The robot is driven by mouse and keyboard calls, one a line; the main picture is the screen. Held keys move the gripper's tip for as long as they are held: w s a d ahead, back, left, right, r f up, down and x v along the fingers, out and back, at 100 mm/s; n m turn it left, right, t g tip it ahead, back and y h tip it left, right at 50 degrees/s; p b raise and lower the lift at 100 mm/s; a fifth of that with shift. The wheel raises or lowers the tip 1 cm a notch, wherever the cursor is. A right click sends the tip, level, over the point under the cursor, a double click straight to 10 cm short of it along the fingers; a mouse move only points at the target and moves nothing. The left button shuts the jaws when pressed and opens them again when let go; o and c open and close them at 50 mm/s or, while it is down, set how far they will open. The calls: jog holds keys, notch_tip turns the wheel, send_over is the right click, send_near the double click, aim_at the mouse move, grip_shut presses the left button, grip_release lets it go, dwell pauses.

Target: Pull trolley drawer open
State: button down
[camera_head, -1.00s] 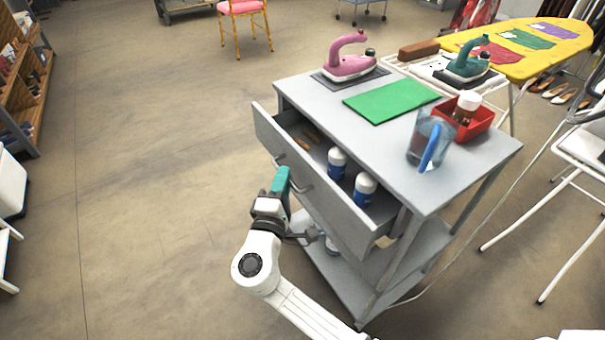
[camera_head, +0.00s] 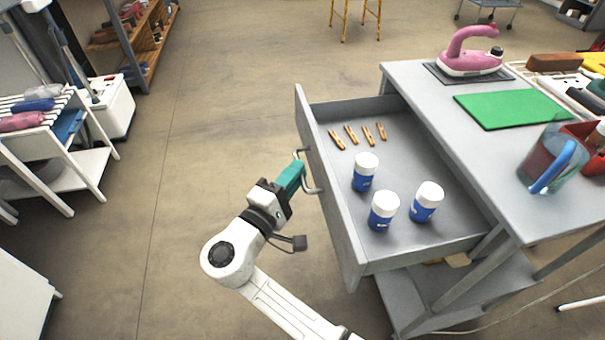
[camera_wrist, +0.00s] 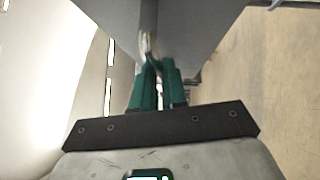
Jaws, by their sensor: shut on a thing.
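The grey trolley (camera_head: 418,78) stands at the right in the head view. Its drawer (camera_head: 328,194) is pulled far out to the left. Several wooden clothespins (camera_head: 352,134) and three white-and-blue bottles (camera_head: 384,211) show inside it. A metal bar handle (camera_head: 317,189) is on the drawer front. My gripper (camera_head: 298,172) is at the handle, with its teal fingers shut on it. In the wrist view, the teal fingers (camera_wrist: 158,88) close around the metal handle (camera_wrist: 149,46) against the grey drawer front (camera_wrist: 195,25). The fingers hide part of the handle.
On the trolley top are a pink iron (camera_head: 470,58), a green mat (camera_head: 512,109), a clear jug (camera_head: 550,160) with something blue, and a red tray (camera_head: 585,135). White shelving (camera_head: 75,165) stands at the left. The floor between it and my arm is clear.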

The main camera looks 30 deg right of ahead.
jog(key=c, duration=1.2)
grip_release()
jog(key=shift+o, duration=0.2)
jog(key=v, duration=1)
jog(key=shift+s+a+p, duration=0.2)
jog(key=shift+a+p, duration=0.15)
jog(key=shift+p, duration=0.05)
